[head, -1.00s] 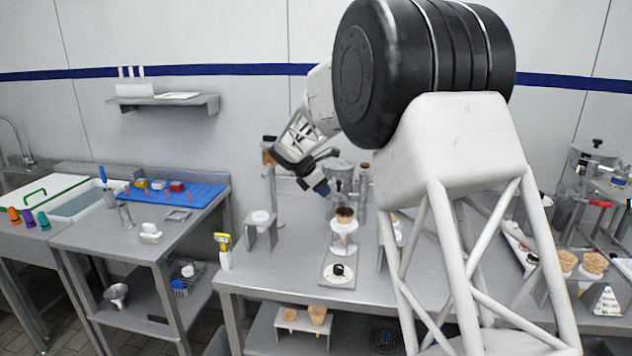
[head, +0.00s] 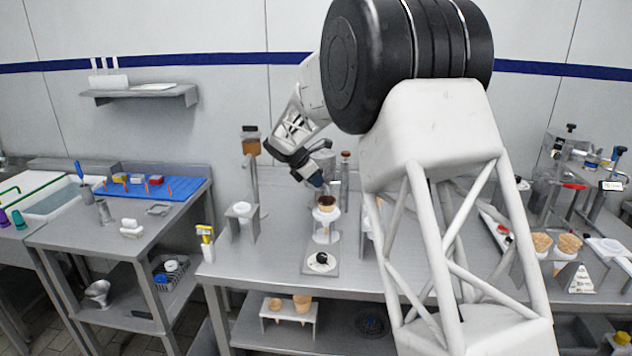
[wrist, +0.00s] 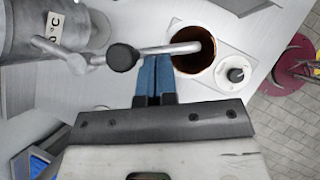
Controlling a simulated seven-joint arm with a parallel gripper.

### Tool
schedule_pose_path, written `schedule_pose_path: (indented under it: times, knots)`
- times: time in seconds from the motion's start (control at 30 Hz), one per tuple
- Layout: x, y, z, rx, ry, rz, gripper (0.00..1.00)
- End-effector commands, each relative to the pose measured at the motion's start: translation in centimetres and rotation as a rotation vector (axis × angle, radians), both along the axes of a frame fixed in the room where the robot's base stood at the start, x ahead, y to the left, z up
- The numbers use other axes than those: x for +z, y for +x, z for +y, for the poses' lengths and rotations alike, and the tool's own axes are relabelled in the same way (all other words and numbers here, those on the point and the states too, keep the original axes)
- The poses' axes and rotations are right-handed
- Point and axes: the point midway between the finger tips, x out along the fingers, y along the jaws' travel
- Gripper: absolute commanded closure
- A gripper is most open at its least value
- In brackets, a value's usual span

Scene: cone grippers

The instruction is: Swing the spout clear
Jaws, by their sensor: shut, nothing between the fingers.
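In the wrist view a thin grey spout (wrist: 165,49) with a black ball knob (wrist: 122,57) runs from a grey cylindrical body (wrist: 40,32) on the left. Its bent end lies over the mouth of a brown cone (wrist: 194,62). In the head view the cone (head: 327,200) stands upright in a clear and white holder; the spout is hard to make out there. My gripper (wrist: 153,78) has its blue fingers together and empty, right beside the spout between knob and cone. Touching or just apart, I cannot tell. In the head view my gripper (head: 317,181) is just above and left of the cone.
A stand with a brown container (head: 251,146) is to the left. A yellow-topped bottle (head: 206,240) stands at the table's left edge.

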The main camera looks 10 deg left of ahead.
Motion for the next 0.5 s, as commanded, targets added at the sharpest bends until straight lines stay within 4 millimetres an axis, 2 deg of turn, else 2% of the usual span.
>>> schedule_pose_path:
  times: [0.5]
  knots:
    - [-0.02,0.17,-0.59,0.071,0.0,-0.001,1.0]
